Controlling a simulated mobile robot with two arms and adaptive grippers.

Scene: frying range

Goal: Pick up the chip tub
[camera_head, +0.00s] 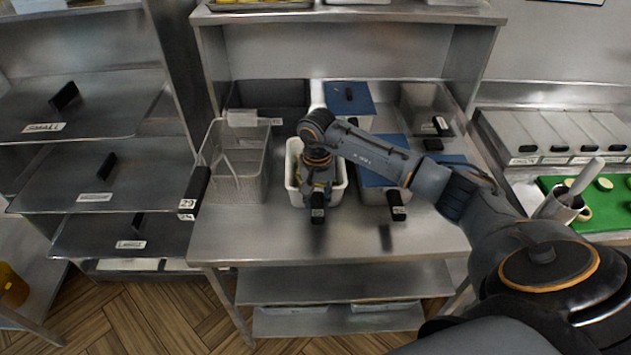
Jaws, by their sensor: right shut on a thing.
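A white tub (339,192), which I take to be the chip tub, stands on the steel table between a wire basket and blue-lidded tubs. My right arm reaches in from the right, and my right gripper (318,195) points down at the tub's front side. It is shut on the tub, at or near the front wall, where a black label clip hangs. The wrist hides the tub's inside and the exact contact of the fingers. The tub looks upright; I cannot tell whether it is clear of the table. My left gripper is not in view.
The wire basket (238,170) is close on the left. Blue-lidded tubs (375,180) stand close on the right, another blue-lidded one (349,97) behind. The table's front (300,243) is bare. A labelled shelf rack (85,185) stands left; a green board (610,205) lies right.

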